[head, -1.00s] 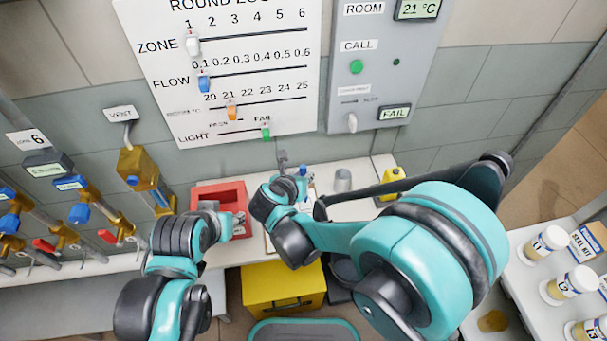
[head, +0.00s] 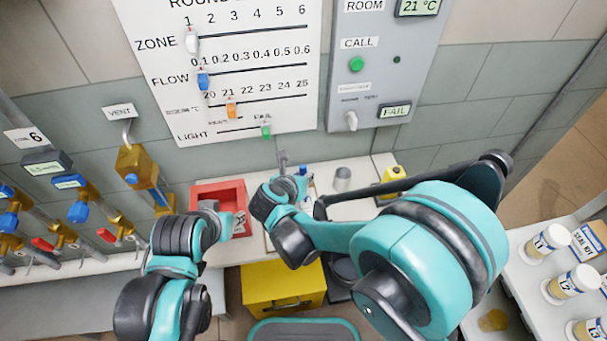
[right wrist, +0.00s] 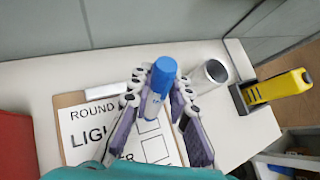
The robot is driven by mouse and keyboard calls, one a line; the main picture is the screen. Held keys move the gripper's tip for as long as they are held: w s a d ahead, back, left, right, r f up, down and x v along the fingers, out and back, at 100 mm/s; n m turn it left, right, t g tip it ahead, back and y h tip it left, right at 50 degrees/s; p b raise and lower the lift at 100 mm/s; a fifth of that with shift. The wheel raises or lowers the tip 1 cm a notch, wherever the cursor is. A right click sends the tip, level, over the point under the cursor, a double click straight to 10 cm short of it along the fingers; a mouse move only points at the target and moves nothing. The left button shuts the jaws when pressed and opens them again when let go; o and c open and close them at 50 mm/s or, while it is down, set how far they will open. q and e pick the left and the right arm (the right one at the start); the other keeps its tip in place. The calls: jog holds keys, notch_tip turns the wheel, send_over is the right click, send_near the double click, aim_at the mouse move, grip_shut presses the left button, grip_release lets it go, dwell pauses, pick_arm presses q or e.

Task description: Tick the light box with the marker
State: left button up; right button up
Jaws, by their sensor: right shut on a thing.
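In the right wrist view my right gripper (right wrist: 160,100) is shut on a blue marker (right wrist: 161,78), held over the paper sheet. The sheet (right wrist: 80,128) lies on a brown clipboard (right wrist: 68,100) and reads ROUND and a partly covered LIGHT row. A light box (right wrist: 149,126) sits beside that row, with another box below; I see no mark in it. The marker's lower end is hidden, so I cannot tell if it touches the paper. In the head view the right gripper (head: 284,162) is partly hidden by my arm.
A red tray (head: 236,191) stands left of the clipboard. A grey cup (right wrist: 207,75) and a yellow tool (right wrist: 275,90) stand right of it. The wall panel (head: 250,60) has sliders, and a grey box (head: 385,75) shows FAIL. Valves (head: 140,165) are at left.

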jog(key=shift+f, duration=0.3)
jog(key=shift+s+d+b, duration=0.15)
jog(key=shift+d+b, duration=0.1)
jog(key=shift+b, duration=0.05)
jog(key=shift+s+d, duration=0.2)
jog(key=shift+d, duration=0.05)
dwell(0.3)
jog(key=shift+w+a, duration=0.1)
jog(key=shift+a, duration=0.05)
jog(key=shift+w+a, duration=0.6)
jog(key=shift+a, duration=0.2)
jog(key=shift+s+d, duration=0.1)
jog(key=shift+d, duration=0.1)
jog(key=shift+s+d, duration=0.25)
jog(key=shift+d, duration=0.2)
